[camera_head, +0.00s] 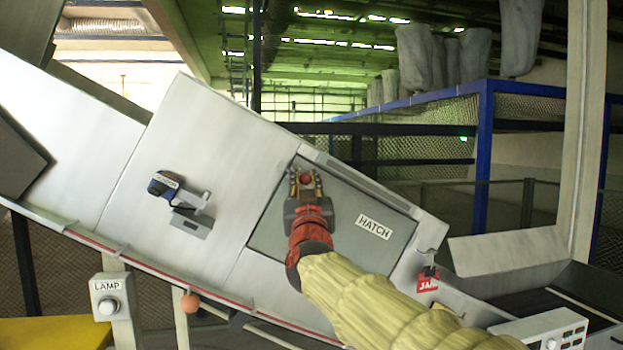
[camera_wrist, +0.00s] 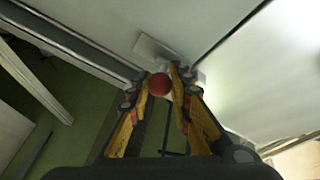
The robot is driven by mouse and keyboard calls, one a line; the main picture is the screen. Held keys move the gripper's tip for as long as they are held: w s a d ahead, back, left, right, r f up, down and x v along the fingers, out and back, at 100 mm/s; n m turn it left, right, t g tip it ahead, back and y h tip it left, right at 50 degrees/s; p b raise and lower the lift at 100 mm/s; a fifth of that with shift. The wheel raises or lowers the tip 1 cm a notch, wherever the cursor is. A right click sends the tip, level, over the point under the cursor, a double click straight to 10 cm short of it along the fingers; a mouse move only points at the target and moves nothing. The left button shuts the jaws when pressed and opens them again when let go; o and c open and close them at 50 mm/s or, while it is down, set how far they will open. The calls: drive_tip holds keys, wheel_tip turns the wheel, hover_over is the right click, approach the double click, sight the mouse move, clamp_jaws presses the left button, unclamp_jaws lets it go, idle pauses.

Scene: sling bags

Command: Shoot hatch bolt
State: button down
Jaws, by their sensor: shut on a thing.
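The hatch (camera_head: 348,240) is a grey-green panel with a white HATCH label, set in the sloping metal side of a chute; it looks closed. My gripper (camera_head: 305,179) is over the upper left part of the hatch, and my sleeved arm covers some of its lower edge. In the wrist view, my gripper (camera_wrist: 168,84) has its yellow fingers shut on a red round knob (camera_wrist: 159,85), which appears to be the hatch bolt's knob. A pale plate (camera_wrist: 153,50) lies just beyond the fingertips. The rest of the bolt is hidden by the fingers.
A blue sensor (camera_head: 163,185) on a bracket juts from the chute left of the hatch. A LAMP box (camera_head: 110,297) stands at lower left, with an orange ball (camera_head: 190,303) nearby. A red tag (camera_head: 428,281) hangs right of the hatch. A control box (camera_head: 546,330) is at lower right.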

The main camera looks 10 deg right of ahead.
drive_tip(key=c, duration=2)
unclamp_jaws()
drive_tip(key=shift+a+r, duration=0.1)
drive_tip(key=shift+r, duration=0.15)
drive_tip(key=shift+o, duration=1.2)
drive_tip(key=shift+a+f, duration=0.1)
drive_tip(key=shift+a, duration=0.1)
drive_tip(key=shift+o, duration=0.7)
drive_tip(key=shift+d, duration=0.1)
drive_tip(key=shift+f, duration=0.1)
drive_tip(key=v, duration=1.2)
